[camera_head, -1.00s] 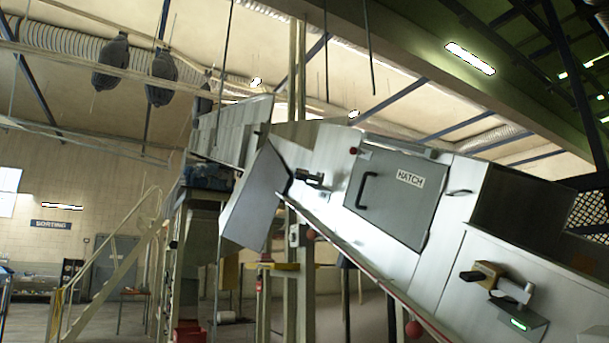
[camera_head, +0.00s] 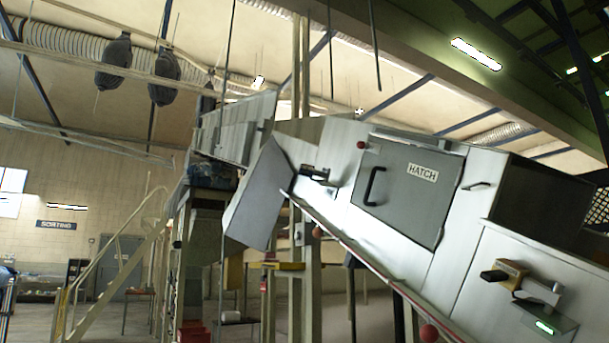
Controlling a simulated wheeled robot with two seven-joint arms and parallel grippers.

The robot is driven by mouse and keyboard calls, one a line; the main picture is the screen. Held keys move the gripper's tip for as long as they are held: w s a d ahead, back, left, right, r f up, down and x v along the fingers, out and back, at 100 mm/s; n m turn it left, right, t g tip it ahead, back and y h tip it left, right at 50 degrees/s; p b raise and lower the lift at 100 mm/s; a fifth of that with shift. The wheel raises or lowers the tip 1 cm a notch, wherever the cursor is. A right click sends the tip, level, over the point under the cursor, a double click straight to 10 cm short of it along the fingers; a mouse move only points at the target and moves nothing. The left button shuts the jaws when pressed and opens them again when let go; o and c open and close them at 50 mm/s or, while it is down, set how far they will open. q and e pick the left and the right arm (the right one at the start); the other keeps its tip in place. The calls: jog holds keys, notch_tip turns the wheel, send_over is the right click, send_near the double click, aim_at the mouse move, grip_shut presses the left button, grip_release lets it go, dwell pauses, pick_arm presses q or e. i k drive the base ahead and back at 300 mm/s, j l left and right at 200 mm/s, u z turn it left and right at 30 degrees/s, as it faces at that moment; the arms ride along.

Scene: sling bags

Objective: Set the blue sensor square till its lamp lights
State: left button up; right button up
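No clearly blue sensor shows in the camera_head view. A tan sensor (camera_head: 510,270) with a black end sits tilted on the machine's side at the lower right. A grey bracket (camera_head: 543,291) stands beside it, and a small lamp (camera_head: 544,327) below glows green. A small dark device (camera_head: 315,174) sits on a bracket beside the hanging grey panel; its colour and any lamp are too small to tell. Neither of my grippers is in view.
The sloping metal machine has a closed grey door marked HATCH (camera_head: 408,190) with a black handle. A stair with a pale handrail (camera_head: 112,262) stands at the left. Open floor lies at the lower left.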

aim_at(307, 170)
jog(key=i+j+z, duration=0.2)
jog(key=i+z, duration=0.15)
jog(key=i, duration=0.15)
jog(key=i+j+z, duration=0.4)
jog(key=i+l, duration=0.1)
